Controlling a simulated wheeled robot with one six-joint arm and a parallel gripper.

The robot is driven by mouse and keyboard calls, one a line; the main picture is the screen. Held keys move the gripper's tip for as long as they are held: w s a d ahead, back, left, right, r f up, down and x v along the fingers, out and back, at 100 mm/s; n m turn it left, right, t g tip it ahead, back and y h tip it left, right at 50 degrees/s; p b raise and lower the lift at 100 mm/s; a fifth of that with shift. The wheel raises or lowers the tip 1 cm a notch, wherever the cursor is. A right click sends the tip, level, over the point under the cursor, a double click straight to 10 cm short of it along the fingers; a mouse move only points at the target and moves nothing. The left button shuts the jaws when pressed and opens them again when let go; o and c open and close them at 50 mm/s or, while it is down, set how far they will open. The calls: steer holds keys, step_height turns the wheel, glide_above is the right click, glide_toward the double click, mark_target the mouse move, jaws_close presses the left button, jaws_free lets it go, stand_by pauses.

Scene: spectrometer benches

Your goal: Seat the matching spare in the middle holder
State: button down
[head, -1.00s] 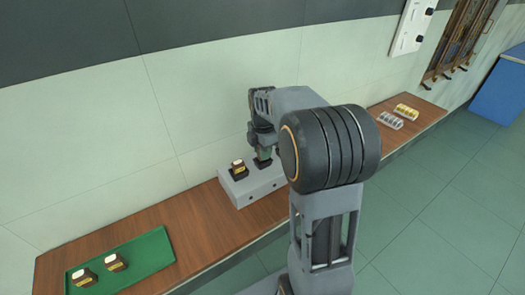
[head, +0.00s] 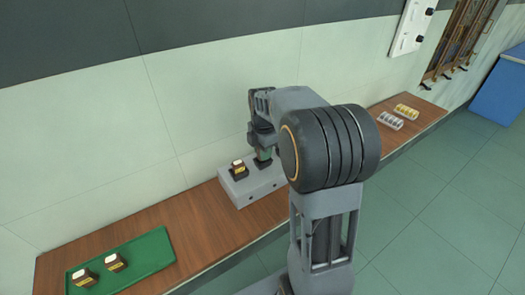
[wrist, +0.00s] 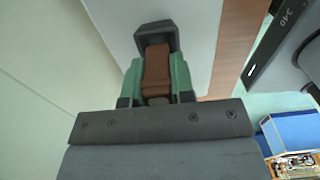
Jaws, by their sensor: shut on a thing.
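The grey holder block (head: 240,198) stands on the wooden bench. A brown spare with a pale top (head: 238,166) sits in its left holder. My gripper (head: 263,155) is over the middle of the block, partly hidden by my arm. In the wrist view my green-fingered gripper (wrist: 158,80) is shut on a brown piece (wrist: 157,65). The far end of that piece meets a dark holder (wrist: 155,34); I cannot tell how deep it sits. The right part of the block is hidden behind my arm. Two similar spares (head: 84,277) (head: 115,262) lie on the green tray (head: 150,262).
The wall (head: 200,120) rises close behind the bench (head: 195,215). Bare bench lies between the tray and the block. A blue cabinet (head: 498,90) is far right.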

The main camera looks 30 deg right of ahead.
steer(key=shift+f+b, duration=0.5)
steer(key=shift+f, duration=0.25)
steer(key=c, duration=1.2)
jaws_free()
steer(key=shift+f, duration=0.1)
steer(key=shift+c, duration=0.2)
step_height(320, 180, up, 11)
steer(key=p, duration=0.9)
